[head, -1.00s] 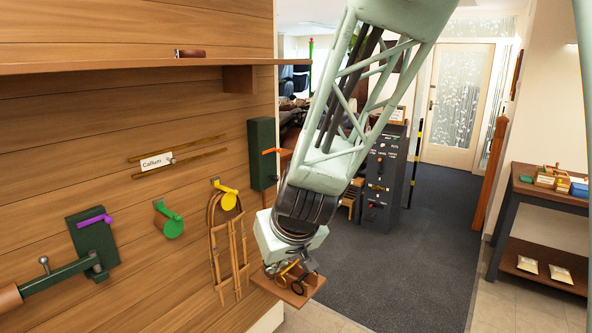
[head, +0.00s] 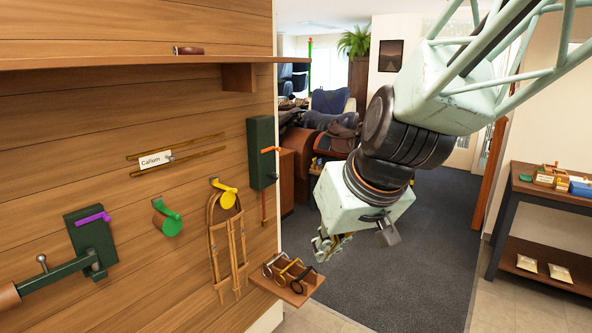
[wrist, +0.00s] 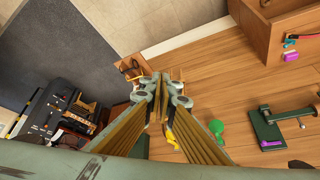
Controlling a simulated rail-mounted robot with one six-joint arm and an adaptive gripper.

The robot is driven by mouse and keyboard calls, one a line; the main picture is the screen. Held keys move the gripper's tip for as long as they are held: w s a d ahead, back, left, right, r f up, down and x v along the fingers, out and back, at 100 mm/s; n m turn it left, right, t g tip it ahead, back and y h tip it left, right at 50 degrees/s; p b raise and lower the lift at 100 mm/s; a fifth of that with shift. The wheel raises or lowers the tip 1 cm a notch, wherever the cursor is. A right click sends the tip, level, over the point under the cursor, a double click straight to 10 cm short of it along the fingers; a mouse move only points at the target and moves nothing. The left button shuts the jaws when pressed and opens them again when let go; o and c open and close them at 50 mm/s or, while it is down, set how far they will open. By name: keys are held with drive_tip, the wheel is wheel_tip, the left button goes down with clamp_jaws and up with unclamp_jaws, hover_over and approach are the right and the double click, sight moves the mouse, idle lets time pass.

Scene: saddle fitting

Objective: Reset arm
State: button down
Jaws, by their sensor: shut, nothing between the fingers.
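My gripper (head: 328,246) hangs at the end of my pale green arm in the head view, just right of the small wooden shelf. In the wrist view my gripper (wrist: 161,80) has its two fingers together with nothing held between them. The small wooden shelf (head: 292,297) holds several ring-shaped metal bits (head: 290,270) below and left of the gripper. The gripper is apart from them.
A dark table (head: 545,190) stands right. Carpet is clear between.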

drive_tip(key=s+d+r+m+h, duration=0.1)
drive_tip(key=s+d+r, duration=0.2)
drive_tip(key=s+d, duration=0.25)
drive_tip(key=s+d+r+m, duration=0.1)
drive_tip(key=s+d+r, duration=0.25)
drive_tip(key=s, duration=0.35)
drive_tip(key=s+d+f+m, duration=0.1)
drive_tip(key=s+d, duration=0.2)
drive_tip(key=s, duration=0.4)
drive_tip(key=s+d+f+g+h, duration=0.1)
drive_tip(key=s+d, duration=0.2)
drive_tip(key=s, duration=0.5)
drive_tip(key=shift+d+f+m+g+h+b, duration=0.2)
drive_tip(key=shift+d+m+g+h+b, duration=0.1)
drive_tip(key=shift+m+b, duration=0.1)
drive_tip(key=c, duration=3.4)
unclamp_jaws()
drive_tip(key=shift+c, duration=0.2)
drive_tip(key=o, duration=0.8)
drive_tip(key=shift+a, duration=0.15)
